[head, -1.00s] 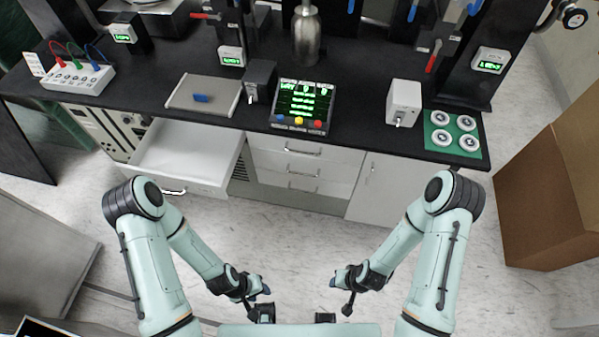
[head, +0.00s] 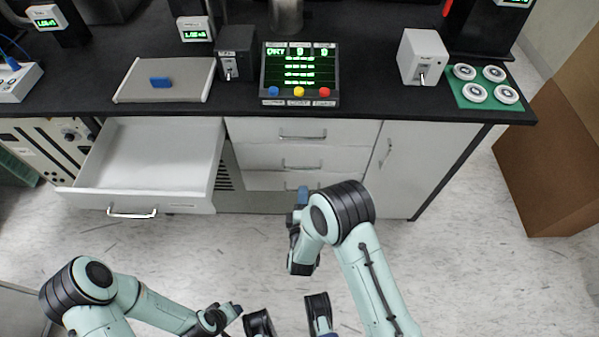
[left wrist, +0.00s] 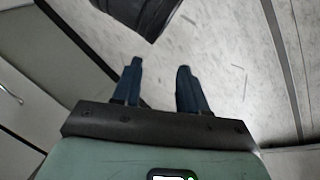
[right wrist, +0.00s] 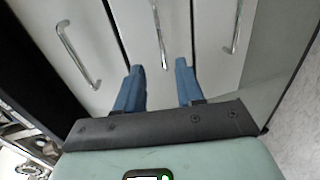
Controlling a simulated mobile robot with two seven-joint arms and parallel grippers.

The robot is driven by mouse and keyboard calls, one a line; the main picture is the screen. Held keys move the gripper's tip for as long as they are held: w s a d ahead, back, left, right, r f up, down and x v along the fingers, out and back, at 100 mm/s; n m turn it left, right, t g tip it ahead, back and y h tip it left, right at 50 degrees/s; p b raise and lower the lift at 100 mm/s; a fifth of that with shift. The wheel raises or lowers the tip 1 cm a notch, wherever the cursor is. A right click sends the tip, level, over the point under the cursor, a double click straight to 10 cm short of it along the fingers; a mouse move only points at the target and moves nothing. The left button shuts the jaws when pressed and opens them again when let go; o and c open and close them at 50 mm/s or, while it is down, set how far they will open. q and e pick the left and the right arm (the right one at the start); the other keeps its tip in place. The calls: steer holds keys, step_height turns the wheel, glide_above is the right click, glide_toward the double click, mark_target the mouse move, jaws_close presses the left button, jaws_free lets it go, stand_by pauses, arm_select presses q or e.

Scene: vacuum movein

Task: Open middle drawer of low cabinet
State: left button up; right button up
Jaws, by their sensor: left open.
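The low white cabinet under the black bench has three stacked drawers, all shut, each with a silver bar handle. The middle drawer (head: 270,157) shows its handle (head: 302,165) in the head view. In the right wrist view that handle (right wrist: 159,36) lies ahead of my fingers, between the other two handles. My right gripper (head: 303,194) is in front of the drawers, its blue fingers apart and empty, not touching the handle. It covers part of the bottom drawer's handle in the head view. My left gripper (left wrist: 160,80) is open and empty, away from the cabinet, over the floor.
A wide drawer (head: 150,160) at the left stands pulled out and empty. A hinged door (head: 410,160) is shut to the right of the drawers. A cardboard box (head: 555,155) stands on the floor at the right. The bench top (head: 370,100) carries several instruments.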

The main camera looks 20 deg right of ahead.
arm_select(q)
steer(key=f+b, duration=0.1)
steer(key=a+f+b, duration=0.1)
steer(key=f, duration=0.1)
steer(key=a+f+b, duration=0.1)
steer(key=shift+w+f, duration=0.15)
steer(key=shift+f, duration=0.05)
arm_select(e)
steer(key=x, duration=1.1)
steer(key=shift+w+d, duration=0.2)
steer(key=shift+w, duration=0.15)
steer(key=shift+f, duration=0.1)
jaws_close()
